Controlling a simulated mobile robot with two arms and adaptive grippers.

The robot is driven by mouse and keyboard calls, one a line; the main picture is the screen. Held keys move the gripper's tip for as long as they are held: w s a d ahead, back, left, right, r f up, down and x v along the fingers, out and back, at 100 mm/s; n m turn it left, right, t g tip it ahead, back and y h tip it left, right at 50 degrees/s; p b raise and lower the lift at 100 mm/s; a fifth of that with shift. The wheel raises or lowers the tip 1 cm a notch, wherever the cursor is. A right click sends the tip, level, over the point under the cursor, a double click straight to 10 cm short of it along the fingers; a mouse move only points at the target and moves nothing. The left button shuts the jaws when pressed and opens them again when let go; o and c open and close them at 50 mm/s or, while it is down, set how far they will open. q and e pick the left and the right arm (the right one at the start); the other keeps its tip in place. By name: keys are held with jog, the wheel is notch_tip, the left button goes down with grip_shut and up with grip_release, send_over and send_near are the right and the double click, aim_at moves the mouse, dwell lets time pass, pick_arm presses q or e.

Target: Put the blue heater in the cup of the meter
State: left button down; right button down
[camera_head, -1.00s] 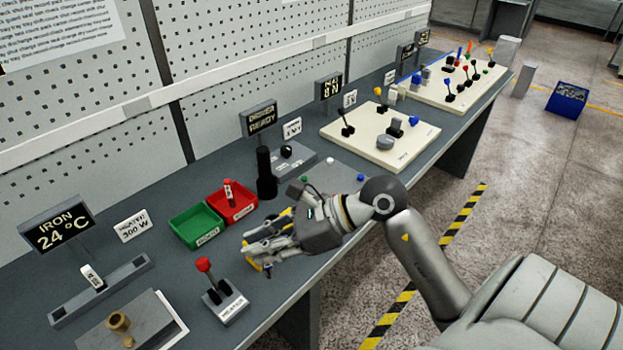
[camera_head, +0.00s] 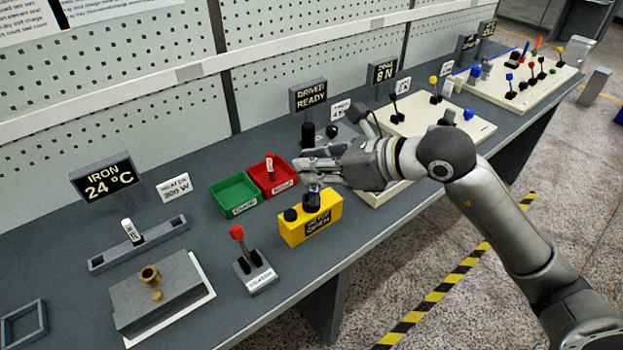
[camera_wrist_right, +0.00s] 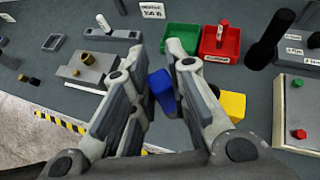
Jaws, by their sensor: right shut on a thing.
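My right gripper (camera_head: 308,170) is over the yellow meter (camera_head: 312,226), near the bench's front edge. It is shut on the blue heater, which shows between the fingers in the right wrist view (camera_wrist_right: 162,90). In the head view the heater (camera_head: 312,197) looks dark and points down at the meter's top. I cannot tell whether it touches the meter or sits in a cup. The meter also shows in the wrist view (camera_wrist_right: 232,106), partly behind a finger. My left gripper is not in view.
A green tray (camera_head: 216,203) and a red tray (camera_head: 256,186) stand behind the meter. A red-knobbed lever (camera_head: 237,233) stands to its left, beside a grey block (camera_head: 185,290) with a brass part. Panels with levers lie to the right. Bare bench lies between meter and lever.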

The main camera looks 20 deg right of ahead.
jog(key=w+f+p, duration=0.1)
jog(key=w+f, duration=0.2)
jog(key=w+d+f+p, duration=0.1)
jog(key=w+f, duration=0.1)
jog(key=f, duration=0.2)
jog(key=w+d+f+p, duration=0.1)
jog(key=w+f, duration=0.2)
jog(key=f, duration=0.1)
jog(key=shift+w+p, duration=0.3)
jog(key=shift+p, duration=0.1)
jog(key=c, duration=1.9)
grip_release()
jog(key=o, duration=0.5)
jog(key=shift+r, duration=0.1)
